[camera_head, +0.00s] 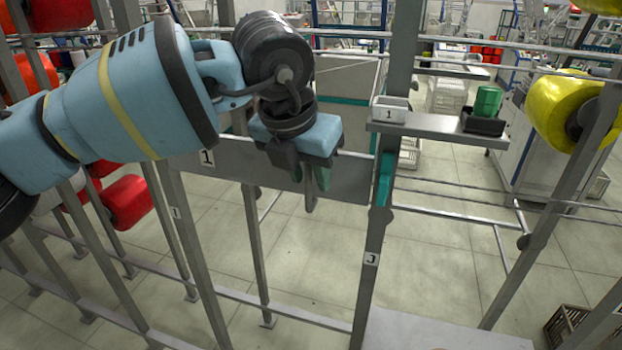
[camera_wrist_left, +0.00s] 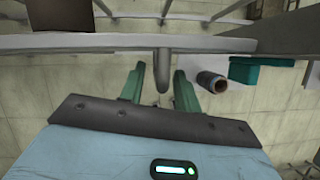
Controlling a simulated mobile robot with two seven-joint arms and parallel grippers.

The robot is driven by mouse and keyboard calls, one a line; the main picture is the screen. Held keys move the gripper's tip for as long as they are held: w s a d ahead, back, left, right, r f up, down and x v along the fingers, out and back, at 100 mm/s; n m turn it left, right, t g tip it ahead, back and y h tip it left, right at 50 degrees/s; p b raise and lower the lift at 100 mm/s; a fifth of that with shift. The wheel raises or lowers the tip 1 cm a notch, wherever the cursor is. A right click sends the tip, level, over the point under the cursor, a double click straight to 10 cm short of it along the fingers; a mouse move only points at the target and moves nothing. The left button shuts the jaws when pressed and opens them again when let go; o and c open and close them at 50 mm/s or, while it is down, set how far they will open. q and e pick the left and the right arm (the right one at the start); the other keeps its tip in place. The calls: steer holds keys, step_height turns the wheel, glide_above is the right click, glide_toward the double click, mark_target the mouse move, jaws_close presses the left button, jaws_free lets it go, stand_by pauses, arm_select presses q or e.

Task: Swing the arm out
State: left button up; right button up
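My left gripper (camera_head: 317,185) is at the grey crossbar plate (camera_head: 345,178) of the rack, pointing down. In the left wrist view its two green fingers (camera_wrist_left: 160,85) stand apart, with gaps either side of a short grey rounded peg or lever (camera_wrist_left: 162,72). This piece juts from the pale bar (camera_wrist_left: 90,43) and looks like the arm, but I cannot be sure. It also shows below the gripper in the head view (camera_head: 310,197). Nothing is visibly clamped. My right gripper is in neither view.
A small shelf (camera_head: 430,124) right of the gripper holds a white box (camera_head: 389,110) labelled 1 and a green cylinder (camera_head: 487,101) in a black tray (camera_head: 482,122). A teal block (camera_head: 384,180) sits on the upright. A yellow bobbin (camera_head: 563,105) hangs right; red bobbins (camera_head: 127,200) left.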

arm_select(q)
steer(key=shift+x, duration=1.05)
jaws_close()
